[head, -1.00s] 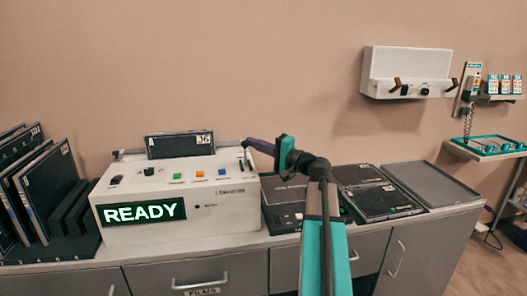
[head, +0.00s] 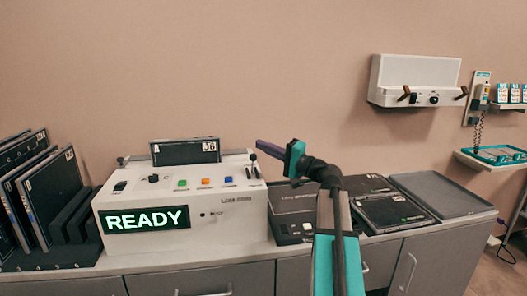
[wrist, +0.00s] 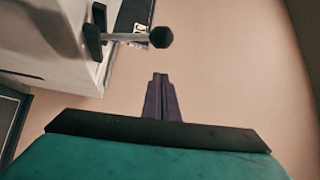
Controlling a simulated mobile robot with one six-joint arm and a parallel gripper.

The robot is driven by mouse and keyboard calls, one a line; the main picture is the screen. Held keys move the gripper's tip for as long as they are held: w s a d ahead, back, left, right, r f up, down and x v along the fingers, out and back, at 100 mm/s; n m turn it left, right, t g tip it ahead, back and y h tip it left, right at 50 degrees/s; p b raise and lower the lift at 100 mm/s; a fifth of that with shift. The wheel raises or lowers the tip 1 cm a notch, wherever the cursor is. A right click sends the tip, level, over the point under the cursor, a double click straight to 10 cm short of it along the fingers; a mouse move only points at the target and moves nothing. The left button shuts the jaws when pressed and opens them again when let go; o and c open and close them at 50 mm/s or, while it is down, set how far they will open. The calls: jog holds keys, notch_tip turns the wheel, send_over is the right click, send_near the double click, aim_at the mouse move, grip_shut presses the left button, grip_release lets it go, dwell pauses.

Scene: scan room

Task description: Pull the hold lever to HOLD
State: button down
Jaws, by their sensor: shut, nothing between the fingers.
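The hold lever (head: 253,160) stands on the right end of the white console (head: 235,215), a thin rod with a black knob. In the wrist view the lever's black knob (wrist: 160,38) and grey rod show just beyond the fingertips, with a gap between. My gripper (head: 260,143) is shut and empty, its dark purple fingers just above and right of the knob in the head view. The shut fingers also show in the wrist view (wrist: 160,80). The console's display (head: 147,219) reads READY. Any lever label is too small to read.
Several dark cassettes (head: 45,190) stand in a rack on the left. Flat dark panels (head: 390,212) and a grey tray (head: 440,193) lie on the counter to the right. A white wall unit (head: 415,82) hangs at upper right.

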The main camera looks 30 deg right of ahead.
jog(key=s+d+f, duration=0.3)
jog(key=s+d, duration=0.2)
jog(key=s, duration=0.2)
jog(key=shift+s+d, duration=0.35)
jog(key=shift+d, duration=0.05)
dwell(0.3)
dwell(0.4)
